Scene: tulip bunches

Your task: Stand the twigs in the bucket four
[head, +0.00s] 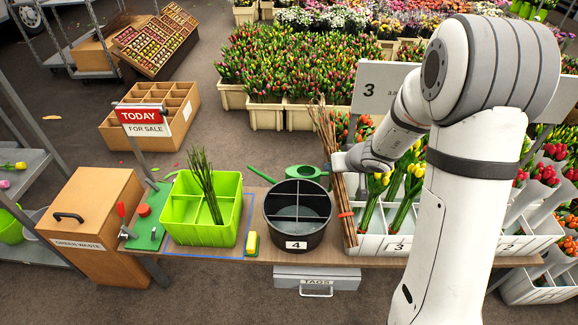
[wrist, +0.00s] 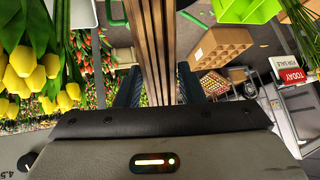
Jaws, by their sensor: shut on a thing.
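A bundle of brown twigs (head: 329,150) stands nearly upright just right of the black bucket, with a red-orange band low on it. My gripper (head: 340,163) is shut on the twigs. In the wrist view the twigs (wrist: 155,45) run between the two dark fingers of my gripper (wrist: 156,85). The black bucket (head: 296,244) has a label 4 and a divider cross inside; the compartments I see look empty. The twigs are beside the bucket, not in it. Whether their lower ends touch the table is unclear.
A green crate (head: 200,234) with green stems stands left of the bucket. A green watering can (head: 300,172) is behind the bucket. Right of the twigs is a white divided box (head: 372,243) with yellow tulips (head: 378,184).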

